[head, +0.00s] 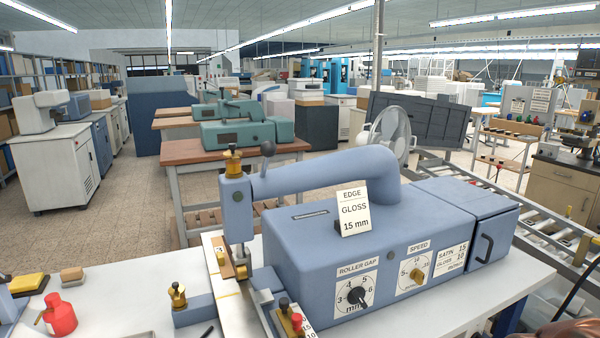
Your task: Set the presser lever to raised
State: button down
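The blue-grey stamping machine (335,255) stands on a white table at the front. A short lever with a dark round knob (267,148) stands up, slightly tilted, behind the machine's head column (237,208), where the curved arm (325,170) meets it. It looks like the presser lever, but no label marks it. I cannot tell its set position from this view. A brass-coloured screw (233,160) tops the column. The column's lower end reaches down to a brown and brass part (228,262) at the table's left side. My gripper is not in view.
Roller gap (357,297) and speed (415,273) dials face front. A roller conveyor (545,225) runs behind at right.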

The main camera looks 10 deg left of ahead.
aim_at(268, 148)
jog(key=u, duration=0.55)
jog(key=k, duration=1.2)
jog(key=u, duration=1.25)
jog(key=i, duration=1.05)
jog(key=z, duration=0.15)
